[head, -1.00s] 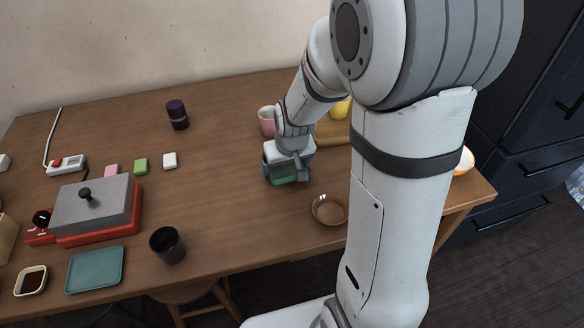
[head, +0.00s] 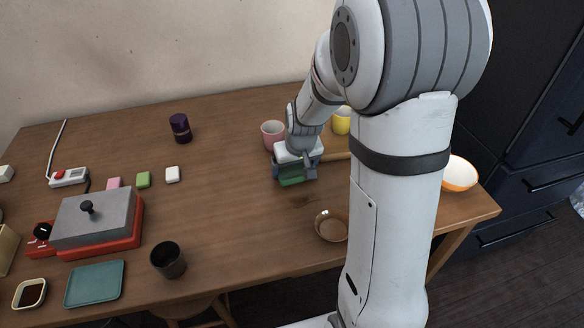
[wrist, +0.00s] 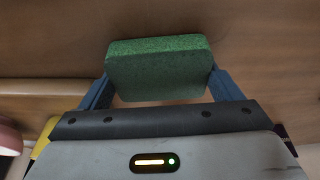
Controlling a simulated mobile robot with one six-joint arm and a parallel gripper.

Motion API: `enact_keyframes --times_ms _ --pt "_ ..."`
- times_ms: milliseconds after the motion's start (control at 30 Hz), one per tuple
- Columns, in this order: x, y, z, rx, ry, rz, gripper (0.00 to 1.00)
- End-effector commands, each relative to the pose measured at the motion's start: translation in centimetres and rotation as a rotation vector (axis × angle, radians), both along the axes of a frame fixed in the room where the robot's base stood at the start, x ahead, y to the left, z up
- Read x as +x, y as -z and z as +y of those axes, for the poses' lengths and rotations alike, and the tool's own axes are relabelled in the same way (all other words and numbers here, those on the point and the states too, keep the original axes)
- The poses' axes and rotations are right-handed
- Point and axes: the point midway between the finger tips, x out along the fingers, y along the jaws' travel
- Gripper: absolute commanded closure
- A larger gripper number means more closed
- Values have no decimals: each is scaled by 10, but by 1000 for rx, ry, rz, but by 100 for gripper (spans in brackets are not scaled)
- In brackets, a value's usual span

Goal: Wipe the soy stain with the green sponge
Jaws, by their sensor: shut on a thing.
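The green sponge (wrist: 158,68) is held between the two blue fingers of my gripper (wrist: 160,84) in the wrist view. In the head view my gripper (head: 297,165) is over the right part of the table, and the green sponge (head: 291,182) shows below it. I cannot tell whether the sponge touches the wood. A faint dark smudge, seemingly the soy stain (head: 301,200), lies on the table just in front of the sponge and left of my arm.
A brown bowl (head: 331,226) stands close in front of the smudge. A pink cup (head: 272,134) and a yellow cup (head: 341,121) stand behind my gripper. A black cup (head: 167,260) is at front left. The table (head: 225,185) left of my gripper is clear.

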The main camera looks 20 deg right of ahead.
Motion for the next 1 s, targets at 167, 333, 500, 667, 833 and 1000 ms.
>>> enact_keyframes --times_ms 167,333,500,667,833,1000 --pt "-4 0 -2 0 -1 0 33" --pt "-18 2 -2 0 0 -1 33" --pt "-33 2 -2 0 0 -1 33" --pt "-40 3 -2 0 0 1 33" --pt "-47 3 -2 0 0 2 33" --pt "-63 4 -2 0 0 3 33"
